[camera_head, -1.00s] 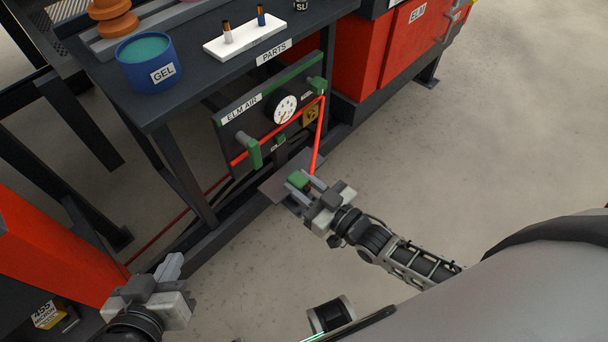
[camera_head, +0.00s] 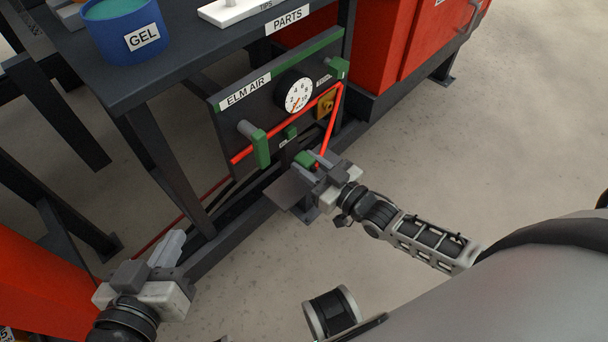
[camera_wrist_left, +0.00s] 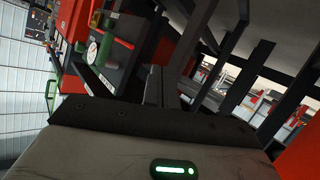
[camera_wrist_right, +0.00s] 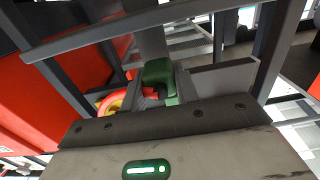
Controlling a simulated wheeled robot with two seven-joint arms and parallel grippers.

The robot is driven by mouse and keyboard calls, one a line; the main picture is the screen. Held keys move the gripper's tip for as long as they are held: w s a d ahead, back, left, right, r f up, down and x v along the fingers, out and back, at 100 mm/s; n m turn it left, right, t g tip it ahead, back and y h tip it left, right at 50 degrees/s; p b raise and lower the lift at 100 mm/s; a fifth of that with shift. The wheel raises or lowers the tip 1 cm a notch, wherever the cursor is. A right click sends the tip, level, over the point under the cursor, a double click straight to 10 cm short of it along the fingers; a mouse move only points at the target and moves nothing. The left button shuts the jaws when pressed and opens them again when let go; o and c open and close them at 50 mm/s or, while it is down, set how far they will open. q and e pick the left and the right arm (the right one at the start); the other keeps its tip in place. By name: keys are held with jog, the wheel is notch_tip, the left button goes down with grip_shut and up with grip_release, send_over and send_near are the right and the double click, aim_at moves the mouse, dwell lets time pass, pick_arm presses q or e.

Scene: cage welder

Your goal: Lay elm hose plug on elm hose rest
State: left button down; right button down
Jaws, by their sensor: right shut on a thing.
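My right gripper (camera_head: 312,160) is shut on the elm hose plug, a green block (camera_head: 305,158) that also shows between its fingers in the right wrist view (camera_wrist_right: 160,75). The plug looks held above the plate's far side. My left gripper (camera_head: 172,246) is empty, its fingers together, away to the left.
The ELM AIR panel (camera_head: 238,112) has a gauge (camera_head: 298,94), green handles and a yellow fitting (camera_head: 326,104). The dark bench (camera_head: 190,60) overhangs at left, carrying a blue GEL tub (camera_head: 130,42). A red cabinet (camera_head: 375,55) stands behind. The floor at right is clear.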

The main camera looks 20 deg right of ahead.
jog(key=f+b, duration=0.3)
jog(key=shift+w+d+f, duration=0.15)
jog(key=shift+w+f, duration=0.15)
jog(key=shift+f, duration=0.1)
jog(key=shift+f+b, duration=0.1)
jog(key=shift+b, duration=0.25)
pick_arm(q)
jog(key=shift+w+d+r+n+t+h, duration=0.3)
jog(key=shift+d+r+n+t+h, duration=0.15)
jog(key=shift+r+n+t+h, duration=0.25)
pick_arm(e)
jog(key=c, duration=1.1)
grip_release()
pick_arm(q)
jog(key=shift+r, duration=0.1)
pick_arm(e)
jog(key=shift+o, duration=0.2)
